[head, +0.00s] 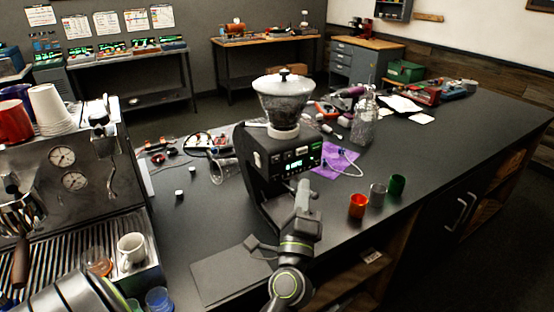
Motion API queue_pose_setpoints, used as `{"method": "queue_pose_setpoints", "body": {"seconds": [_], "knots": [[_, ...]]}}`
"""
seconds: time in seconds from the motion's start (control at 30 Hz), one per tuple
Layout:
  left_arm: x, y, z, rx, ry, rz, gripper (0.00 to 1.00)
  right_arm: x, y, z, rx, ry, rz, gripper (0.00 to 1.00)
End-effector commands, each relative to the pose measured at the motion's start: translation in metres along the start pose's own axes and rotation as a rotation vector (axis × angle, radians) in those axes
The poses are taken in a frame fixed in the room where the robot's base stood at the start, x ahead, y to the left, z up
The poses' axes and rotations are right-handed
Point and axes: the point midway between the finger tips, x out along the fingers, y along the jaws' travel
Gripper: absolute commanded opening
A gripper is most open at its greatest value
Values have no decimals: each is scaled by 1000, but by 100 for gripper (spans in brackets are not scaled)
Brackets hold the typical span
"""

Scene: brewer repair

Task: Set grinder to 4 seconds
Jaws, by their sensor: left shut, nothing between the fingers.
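The grinder (262,172) is a dark machine with a clear hopper (284,98) on top, standing upright on the dark counter. My left gripper (304,187) is shut and empty, just in front of the grinder and below the panel. It covers part of the grinder's lower front. I cannot tell whether it touches the grinder. My right gripper is not in view.
An espresso machine (75,165) with a white cup (131,249) on its tray is at left.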

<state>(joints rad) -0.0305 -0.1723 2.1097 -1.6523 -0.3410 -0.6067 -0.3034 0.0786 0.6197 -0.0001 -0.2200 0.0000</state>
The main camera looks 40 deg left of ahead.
Motion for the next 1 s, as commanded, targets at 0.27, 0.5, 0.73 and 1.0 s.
{"method": "queue_pose_setpoints", "body": {"seconds": [0.27, 0.5, 0.73, 1.0], "knots": [[18, 10, 13, 4, 4, -4, 0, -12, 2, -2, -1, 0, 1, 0], [42, 27, 30, 6, 3, -4, 0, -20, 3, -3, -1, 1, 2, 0], [56, 41, 40, 2, 1, -2, 0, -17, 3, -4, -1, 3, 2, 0], [61, 44, 44, -1, 1, 0, 0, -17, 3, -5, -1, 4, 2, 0]]}}
